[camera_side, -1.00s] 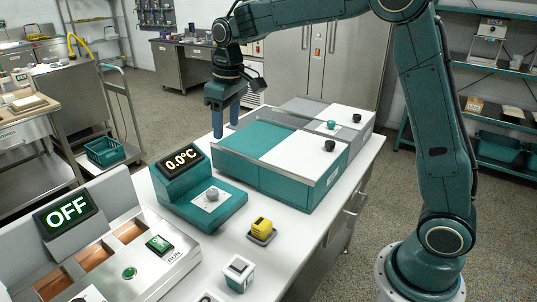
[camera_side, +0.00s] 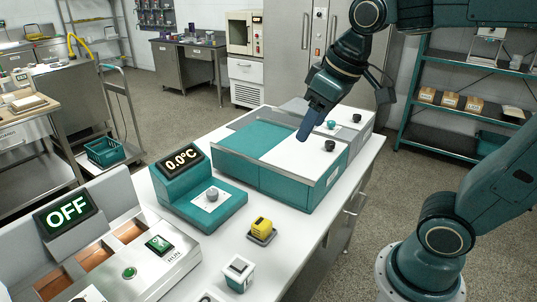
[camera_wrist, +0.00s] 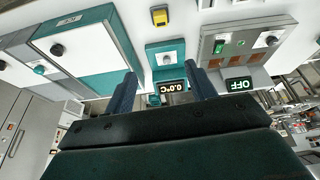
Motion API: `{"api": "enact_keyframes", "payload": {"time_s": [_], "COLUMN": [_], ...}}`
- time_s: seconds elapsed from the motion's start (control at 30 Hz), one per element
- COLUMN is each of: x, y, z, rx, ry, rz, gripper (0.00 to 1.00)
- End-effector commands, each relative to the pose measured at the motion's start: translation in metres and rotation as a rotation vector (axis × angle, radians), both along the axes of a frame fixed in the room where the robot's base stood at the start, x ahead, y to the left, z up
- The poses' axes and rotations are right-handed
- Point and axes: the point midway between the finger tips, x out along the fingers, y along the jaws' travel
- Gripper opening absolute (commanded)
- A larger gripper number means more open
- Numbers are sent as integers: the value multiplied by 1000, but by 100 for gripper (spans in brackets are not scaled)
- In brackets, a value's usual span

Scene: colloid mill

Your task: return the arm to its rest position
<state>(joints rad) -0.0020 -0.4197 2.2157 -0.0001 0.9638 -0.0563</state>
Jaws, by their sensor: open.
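My gripper (camera_side: 306,134) is in the side view, tilted down to the left above the white right part of the teal-and-white bench unit (camera_side: 262,178). Its blue fingers overlap in this view. In the wrist view my gripper (camera_wrist: 160,82) shows two blue fingers set apart with nothing between them. Behind the fingertips there lies the teal device with the 0.0°C display (camera_wrist: 172,87). My gripper holds nothing and looks clear of the bench unit, though the exact gap is hard to tell.
The teal 0.0°C device (camera_side: 182,161) and the grey machine with the OFF display (camera_side: 66,212) stand on the white bench. A yellow object (camera_side: 261,226) sits on a small dark base. Shelves (camera_side: 470,100) with boxes stand at the right. The floor beyond the bench is open.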

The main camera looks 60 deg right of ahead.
Motion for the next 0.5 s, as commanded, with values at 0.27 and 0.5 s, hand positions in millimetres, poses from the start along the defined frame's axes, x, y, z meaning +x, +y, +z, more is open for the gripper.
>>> {"api": "enact_keyframes", "payload": {"time_s": [0.27,0.5], "x": [-56,-81], "y": [0,-1], "z": [-18,-32], "rx": [15,23], "ry": [-71,-106], "rz": [-34,-50], "gripper": [56,56]}}
